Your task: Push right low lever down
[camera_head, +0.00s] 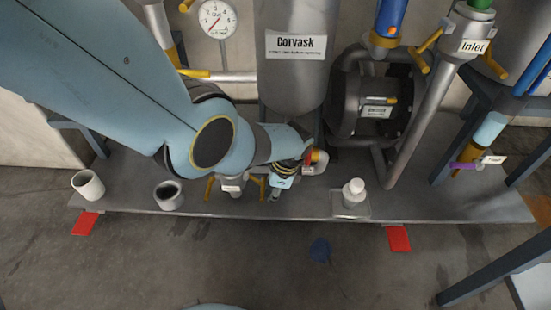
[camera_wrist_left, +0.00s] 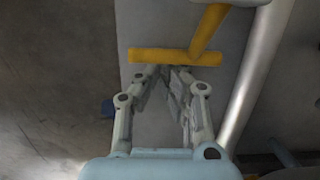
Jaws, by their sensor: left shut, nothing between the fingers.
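Two low yellow levers stand near the front of the grey platform, either side of a small labelled fitting (camera_head: 232,186): a left one (camera_head: 209,188) and a right one (camera_head: 263,186). My left gripper (camera_head: 278,188) reaches down just right of the right lever. In the left wrist view a yellow T-shaped lever (camera_wrist_left: 175,56) lies across the tips of my left gripper (camera_wrist_left: 165,70). The fingers are shut with nothing between them; whether they touch the lever is unclear. My left arm hides part of the pipework behind. My right gripper is not in view.
The Corvask tank (camera_head: 290,75) and a dark pump (camera_head: 375,95) stand behind. Open floor lies in front, with red floor marks (camera_head: 398,238).

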